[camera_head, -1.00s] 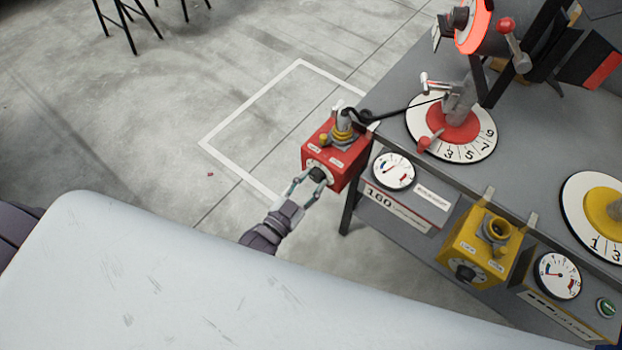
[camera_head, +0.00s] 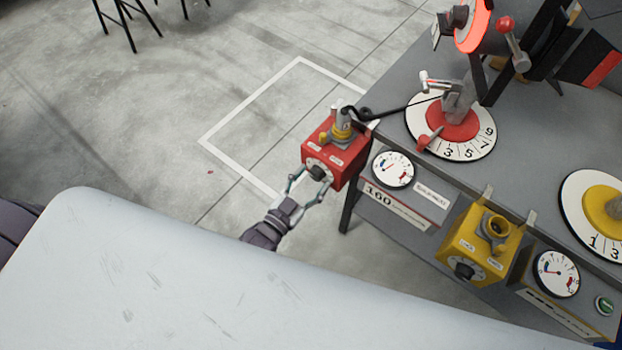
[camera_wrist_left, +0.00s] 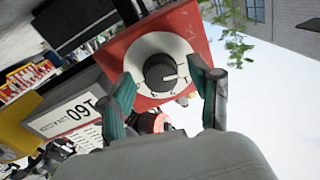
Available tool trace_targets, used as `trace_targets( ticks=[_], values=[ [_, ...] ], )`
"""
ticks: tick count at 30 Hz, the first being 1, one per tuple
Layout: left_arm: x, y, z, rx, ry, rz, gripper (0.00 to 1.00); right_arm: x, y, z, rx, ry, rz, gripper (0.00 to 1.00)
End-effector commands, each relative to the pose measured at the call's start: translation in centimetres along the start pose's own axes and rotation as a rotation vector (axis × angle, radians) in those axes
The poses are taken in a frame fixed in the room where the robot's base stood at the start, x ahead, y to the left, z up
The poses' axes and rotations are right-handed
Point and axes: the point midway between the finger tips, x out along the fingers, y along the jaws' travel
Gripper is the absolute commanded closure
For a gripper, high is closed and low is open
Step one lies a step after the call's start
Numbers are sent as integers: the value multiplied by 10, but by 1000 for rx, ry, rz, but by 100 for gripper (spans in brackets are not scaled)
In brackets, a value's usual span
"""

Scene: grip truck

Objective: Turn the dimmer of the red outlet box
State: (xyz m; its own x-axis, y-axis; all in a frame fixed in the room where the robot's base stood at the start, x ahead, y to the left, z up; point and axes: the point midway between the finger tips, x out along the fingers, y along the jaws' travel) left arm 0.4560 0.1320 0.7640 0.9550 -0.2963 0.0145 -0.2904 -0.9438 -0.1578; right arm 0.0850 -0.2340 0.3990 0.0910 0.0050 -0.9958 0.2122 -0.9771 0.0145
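The red outlet box (camera_head: 338,152) is mounted at the left corner of the grey workbench. Its black dimmer knob (camera_head: 318,173) sits on a white dial on the face toward me. In the left wrist view the knob (camera_wrist_left: 160,72) shows a pale pointer mark toward the right. My left gripper (camera_head: 306,184) is in front of that face with its fingers spread to either side of the dial. In the left wrist view the left gripper (camera_wrist_left: 163,90) is open, and its fingertips stand apart from the knob. My right gripper is not in view.
A yellow outlet box (camera_head: 481,247) with its own black knob hangs on the bench front to the right. A round gauge (camera_head: 393,169) and a "160" label sit beside the red box. A black cable (camera_head: 405,108) runs over the bench top (camera_head: 391,97).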

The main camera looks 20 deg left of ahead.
Motion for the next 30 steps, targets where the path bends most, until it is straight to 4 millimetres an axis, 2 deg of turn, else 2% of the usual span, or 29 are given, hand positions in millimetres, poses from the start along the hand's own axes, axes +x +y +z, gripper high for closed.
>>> trace_targets(
  ticks=[6, 9, 14, 21, 27, 30],
  values=[
    [-1, 0, 0, 0, 1, 0, 37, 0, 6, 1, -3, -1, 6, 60],
    [-8, 0, 0, 1, 1, 0, 37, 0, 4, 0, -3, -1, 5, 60],
    [-36, 1, 1, 0, -3, 1, 37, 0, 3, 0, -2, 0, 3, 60],
    [-88, 0, 1, 0, -3, 1, 37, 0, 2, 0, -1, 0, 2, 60],
    [-114, 0, 0, 0, -1, 1, 37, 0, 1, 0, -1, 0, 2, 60],
    [-119, 0, 0, 0, 1, 0, 37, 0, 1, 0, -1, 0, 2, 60]
  ],
)
